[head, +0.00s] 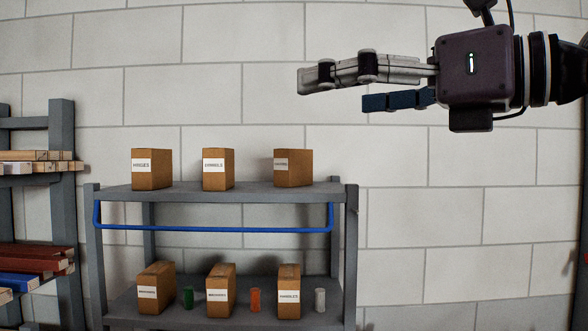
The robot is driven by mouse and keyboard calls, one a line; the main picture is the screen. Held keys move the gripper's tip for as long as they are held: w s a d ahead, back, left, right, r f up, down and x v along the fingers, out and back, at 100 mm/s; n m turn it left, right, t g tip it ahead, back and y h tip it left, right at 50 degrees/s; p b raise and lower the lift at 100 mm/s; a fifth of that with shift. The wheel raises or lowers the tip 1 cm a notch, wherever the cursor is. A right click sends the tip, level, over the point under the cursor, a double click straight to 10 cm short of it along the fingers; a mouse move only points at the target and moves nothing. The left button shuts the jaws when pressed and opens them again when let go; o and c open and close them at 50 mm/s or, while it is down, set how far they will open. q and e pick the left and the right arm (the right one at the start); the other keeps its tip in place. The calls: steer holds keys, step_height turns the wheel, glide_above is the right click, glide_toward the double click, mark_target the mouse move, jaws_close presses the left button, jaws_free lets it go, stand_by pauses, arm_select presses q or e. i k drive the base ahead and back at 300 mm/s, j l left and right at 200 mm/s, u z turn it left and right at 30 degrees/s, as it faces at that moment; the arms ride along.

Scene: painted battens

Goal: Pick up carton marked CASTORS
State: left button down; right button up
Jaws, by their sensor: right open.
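The cartons are brown boxes with white labels on a grey shelf unit (220,191). The top-right carton (297,168) has a small label that may read CASTORS, but it is too small to be sure. The top-left carton (152,169) seems to read HINGES, and a third carton (218,169) stands between them. My right gripper (335,93) is open and empty, above and to the right of the top cartons, pointing left. My left gripper is out of view.
A blue rail (215,228) runs below the front of the top shelf. The lower shelf holds three cartons (220,290) and green (188,298), orange (255,300) and white (320,299) cylinders. A rack with painted battens (38,258) stands at the left.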

mark_target(293, 168)
steer(key=i, duration=1.6)
